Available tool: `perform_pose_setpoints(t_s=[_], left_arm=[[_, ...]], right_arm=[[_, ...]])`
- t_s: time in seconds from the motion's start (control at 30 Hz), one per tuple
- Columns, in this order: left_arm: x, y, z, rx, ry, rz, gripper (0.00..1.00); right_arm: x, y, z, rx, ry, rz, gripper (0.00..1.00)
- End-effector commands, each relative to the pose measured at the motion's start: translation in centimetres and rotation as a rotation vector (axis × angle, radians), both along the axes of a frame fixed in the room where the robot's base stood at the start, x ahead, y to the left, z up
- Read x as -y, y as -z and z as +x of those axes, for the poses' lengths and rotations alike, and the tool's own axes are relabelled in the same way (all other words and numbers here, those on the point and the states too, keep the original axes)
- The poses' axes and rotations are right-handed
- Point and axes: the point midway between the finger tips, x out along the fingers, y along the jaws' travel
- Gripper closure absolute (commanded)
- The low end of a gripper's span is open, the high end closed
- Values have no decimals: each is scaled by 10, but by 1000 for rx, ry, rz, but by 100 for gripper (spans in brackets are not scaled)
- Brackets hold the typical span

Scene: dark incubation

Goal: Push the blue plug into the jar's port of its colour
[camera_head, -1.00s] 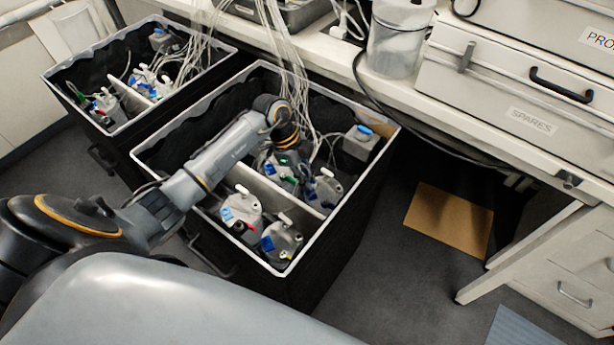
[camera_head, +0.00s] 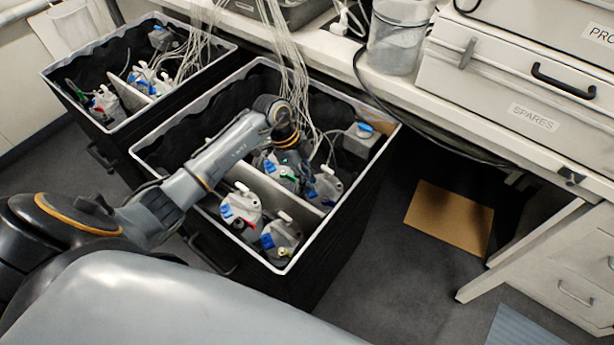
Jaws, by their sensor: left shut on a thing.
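The near black crate (camera_head: 337,252) holds several grey jars with coloured ports and white caps. A jar in the middle (camera_head: 326,186) and two nearer jars (camera_head: 241,208) (camera_head: 281,238) show blue parts. My left gripper (camera_head: 291,160) reaches down into this crate, above a jar with blue and green parts (camera_head: 283,178). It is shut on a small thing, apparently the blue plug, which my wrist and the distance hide. I cannot tell whether the plug touches a port. My right gripper is not in view.
A pale divider (camera_head: 262,184) splits the near crate. Thin tubes (camera_head: 290,70) hang into it just behind my left wrist. A second crate (camera_head: 62,92) with jars stands at the left. A white bench (camera_head: 480,110) with cases runs behind.

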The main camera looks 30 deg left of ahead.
Motion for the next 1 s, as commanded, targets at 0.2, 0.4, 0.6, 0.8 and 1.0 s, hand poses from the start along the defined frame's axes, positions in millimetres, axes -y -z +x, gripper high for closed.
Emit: perform_pose_setpoints(t_s=[0.2,0.4,0.6,0.8,1.0], left_arm=[[0,4,0,-1,0,0,100],[0,7,0,-1,0,1,100],[0,8,0,-1,0,1,75],[0,8,0,0,0,0,61],[0,7,0,1,0,0,61]], right_arm=[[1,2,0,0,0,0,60],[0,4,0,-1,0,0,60],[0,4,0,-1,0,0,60],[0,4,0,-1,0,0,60],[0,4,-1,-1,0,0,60]])
